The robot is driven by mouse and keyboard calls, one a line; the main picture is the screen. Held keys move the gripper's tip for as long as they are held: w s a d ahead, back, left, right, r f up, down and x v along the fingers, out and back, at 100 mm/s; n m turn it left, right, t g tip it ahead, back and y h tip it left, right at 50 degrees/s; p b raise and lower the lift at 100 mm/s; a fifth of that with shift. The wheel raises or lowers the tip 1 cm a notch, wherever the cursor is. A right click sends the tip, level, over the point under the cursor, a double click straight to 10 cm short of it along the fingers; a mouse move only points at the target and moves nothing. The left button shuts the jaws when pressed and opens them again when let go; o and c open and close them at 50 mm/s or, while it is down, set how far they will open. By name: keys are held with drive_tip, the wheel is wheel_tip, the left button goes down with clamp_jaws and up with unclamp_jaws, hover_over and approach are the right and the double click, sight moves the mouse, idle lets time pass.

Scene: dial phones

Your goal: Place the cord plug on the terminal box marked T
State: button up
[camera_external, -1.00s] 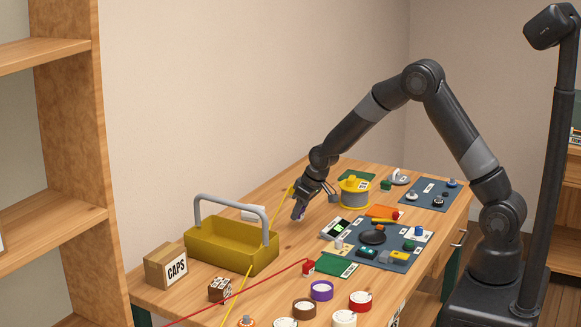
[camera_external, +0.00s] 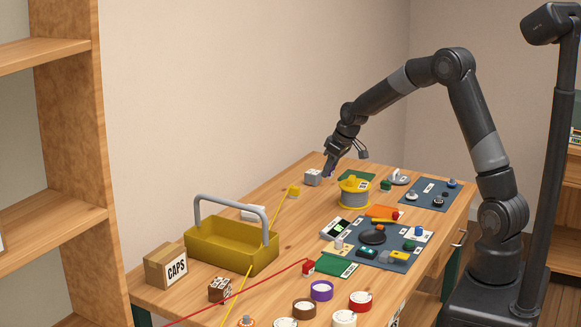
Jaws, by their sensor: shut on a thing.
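My gripper (camera_external: 329,171) is at the far end of the table, just right of a small grey box (camera_external: 312,178). It is shut on a small purple thing (camera_external: 331,174), mostly hidden by the fingers; I cannot tell whether this is the cord plug. A yellow block (camera_external: 293,192) sits at the end of a yellow cord (camera_external: 257,258). A red block (camera_external: 308,267) sits at the end of a red cord (camera_external: 240,297). No T mark is legible here, so I cannot tell which box is the terminal box.
A yellow spool (camera_external: 354,192) stands right of and nearer than my gripper. A mustard basket (camera_external: 230,248) with a grey handle and a CAPS box (camera_external: 165,267) stand at the left. Dark mats (camera_external: 397,262) with small parts lie at the right. Coloured rolls (camera_external: 321,291) stand in front.

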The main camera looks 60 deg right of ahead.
drive_tip(key=w+d+r, duration=0.2)
drive_tip(key=w+d, duration=0.1)
drive_tip(key=d, duration=0.9)
drive_tip(key=w+d+r, duration=0.2)
drive_tip(key=w+d, duration=0.1)
drive_tip(key=d, duration=0.9)
hover_over(309, 171)
drive_tip(key=s, duration=0.2)
wheel_tip(309, 171, down, 7)
drive_tip(key=shift+w+d+f, duration=0.1)
drive_tip(key=shift+w, duration=0.05)
drive_tip(key=shift+f, duration=2)
drive_tip(key=o, duration=1)
drive_tip(key=shift+f, duration=0.15)
